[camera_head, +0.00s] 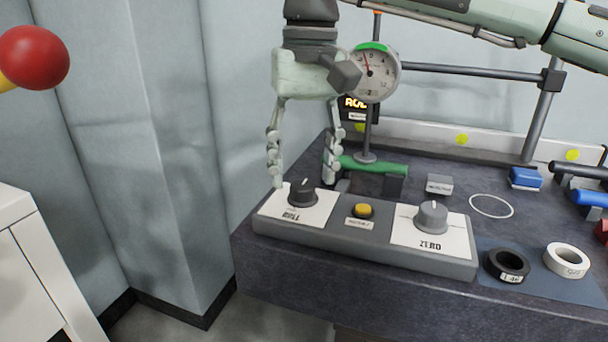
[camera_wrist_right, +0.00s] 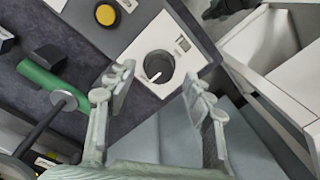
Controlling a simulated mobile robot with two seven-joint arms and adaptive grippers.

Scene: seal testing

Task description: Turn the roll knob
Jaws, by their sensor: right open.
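The roll knob (camera_head: 302,193) is a dark round knob with a pointer line, on a white plate at the left end of a grey control panel (camera_head: 365,262). In the right wrist view the knob (camera_wrist_right: 158,66) shows between the fingertips. My right gripper (camera_head: 304,182) points down over it, open, with one finger on either side. Whether the fingers touch the knob I cannot tell. My left gripper is not in view.
A yellow button (camera_head: 363,210) and a grey ZERO knob (camera_head: 431,217) sit on the same panel. A dial gauge (camera_head: 371,72) stands behind, near the wrist. Black (camera_head: 508,264) and white (camera_head: 567,260) rings lie at right.

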